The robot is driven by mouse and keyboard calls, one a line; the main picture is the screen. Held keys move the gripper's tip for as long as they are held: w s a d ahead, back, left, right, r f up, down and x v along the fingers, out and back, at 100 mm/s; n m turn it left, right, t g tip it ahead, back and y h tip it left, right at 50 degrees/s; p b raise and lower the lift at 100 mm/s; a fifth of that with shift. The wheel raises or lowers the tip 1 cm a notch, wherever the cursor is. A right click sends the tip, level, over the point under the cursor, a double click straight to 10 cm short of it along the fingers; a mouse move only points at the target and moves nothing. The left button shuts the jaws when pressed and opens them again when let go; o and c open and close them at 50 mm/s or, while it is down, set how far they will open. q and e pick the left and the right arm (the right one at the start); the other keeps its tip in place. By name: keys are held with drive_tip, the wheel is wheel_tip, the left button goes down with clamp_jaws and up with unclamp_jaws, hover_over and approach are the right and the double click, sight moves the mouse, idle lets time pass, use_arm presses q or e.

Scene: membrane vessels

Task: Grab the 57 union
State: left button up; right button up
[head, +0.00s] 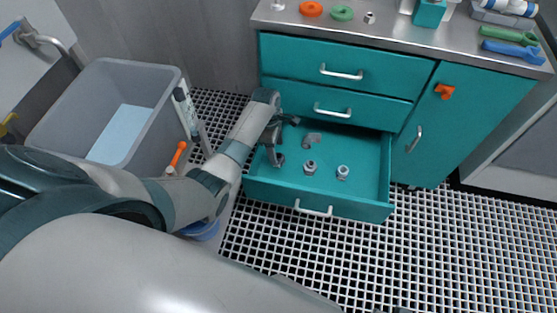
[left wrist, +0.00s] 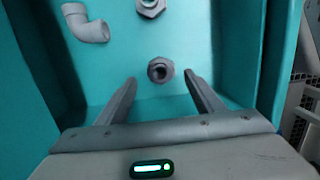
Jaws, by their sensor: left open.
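The open teal drawer (head: 350,205) holds several grey pipe fittings. One union (left wrist: 160,70) lies on the drawer floor just ahead of and between my left gripper's fingertips in the left wrist view; they do not grip it. My left gripper (head: 283,140) is open, reaching low into the drawer's left side. Another union (head: 310,167) lies to the right, also at the top edge of the left wrist view (left wrist: 150,7). A further union (head: 343,172) lies beyond it. I can read no number on any union. My right gripper is out of view.
A grey elbow (head: 312,138) lies towards the drawer's back, also in the left wrist view (left wrist: 86,24). The drawer walls and cabinet front (head: 330,80) bound the left gripper. A grey bin (head: 150,120) stands left. Grid floor (head: 440,240) lies clear at right.

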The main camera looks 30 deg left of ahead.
sight(278, 156)
use_arm(q)
drive_tip(key=shift+f, duration=0.1)
drive_tip(key=shift+f, duration=0.25)
drive_tip(key=shift+d+f+b, duration=0.2)
drive_tip(key=shift+f+b, duration=0.2)
drive_tip(key=shift+f, duration=0.75)
drive_tip(key=shift+d+f+b, duration=0.2)
drive_tip(key=shift+f+b, duration=0.15)
drive_tip(key=shift+f, duration=0.75)
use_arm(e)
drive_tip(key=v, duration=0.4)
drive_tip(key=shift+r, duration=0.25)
use_arm(q)
drive_tip(key=c, duration=1.1)
